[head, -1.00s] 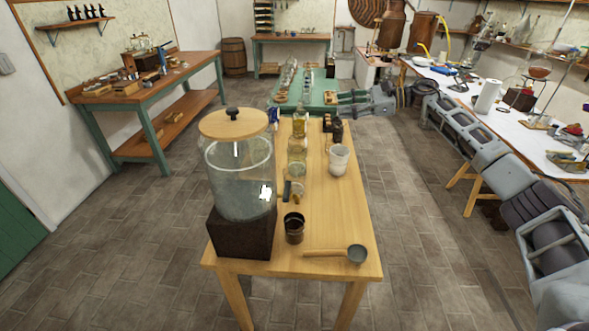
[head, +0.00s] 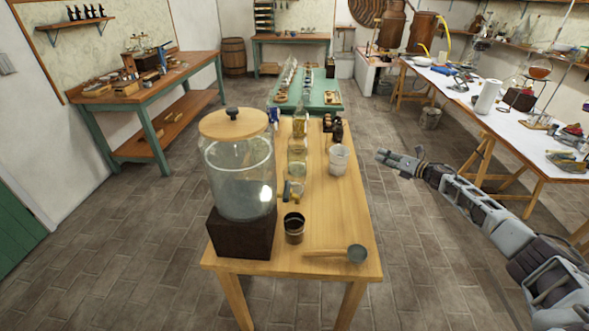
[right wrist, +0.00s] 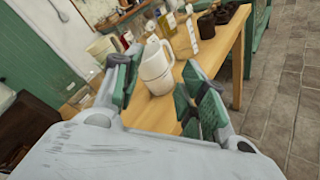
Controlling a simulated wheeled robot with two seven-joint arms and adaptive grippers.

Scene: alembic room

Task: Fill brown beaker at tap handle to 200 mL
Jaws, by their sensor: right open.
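The brown beaker (head: 293,229) stands upright on the wooden table, just right of the dispenser's dark block. The large glass dispenser (head: 238,180) has a wooden lid and sits on that block. Its tap handle (head: 287,191) appears as a small dark upright piece at the jar's right side, above and behind the beaker; its details are too small to tell. My right gripper (head: 381,156) is open and empty, off the table's right side, pointing left. In the right wrist view its open fingers (right wrist: 160,78) frame a white pitcher, apart from it. My left gripper is not in view.
The white pitcher (head: 339,161) stands near the table's right edge. A ladle (head: 356,254) lies at the front right. Bottles (head: 299,125) and dark items (head: 334,130) stand at the back. The floor right of the table (head: 400,240) is clear.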

